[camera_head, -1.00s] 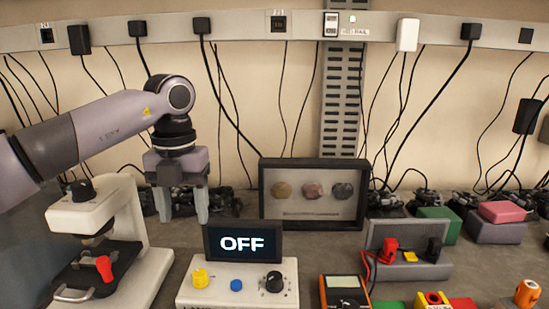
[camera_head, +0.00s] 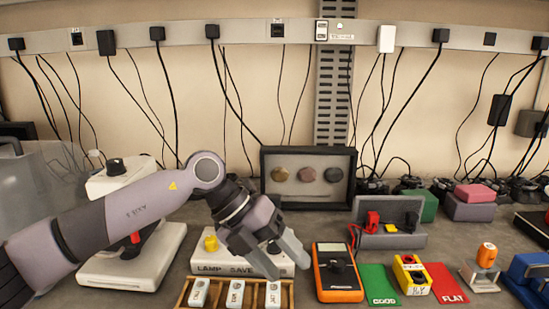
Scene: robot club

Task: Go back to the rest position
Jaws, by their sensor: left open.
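My left gripper (camera_head: 288,262) is over the bench in the middle of the head view, with its fingers apart and nothing between them. It points down and to the right, in front of the white lamp box (camera_head: 213,262) marked LAMP SAVE, and hides part of it. My left arm comes in from the left and crosses in front of the white microscope (camera_head: 118,182). My right gripper is not in view.
A wooden tray (camera_head: 183,296) with several white labelled pieces lies below my gripper. An orange multimeter (camera_head: 338,278), a green GOOD card (camera_head: 378,284) and a red FLAT card (camera_head: 446,284) lie to the right. A framed case (camera_head: 308,202) stands behind.

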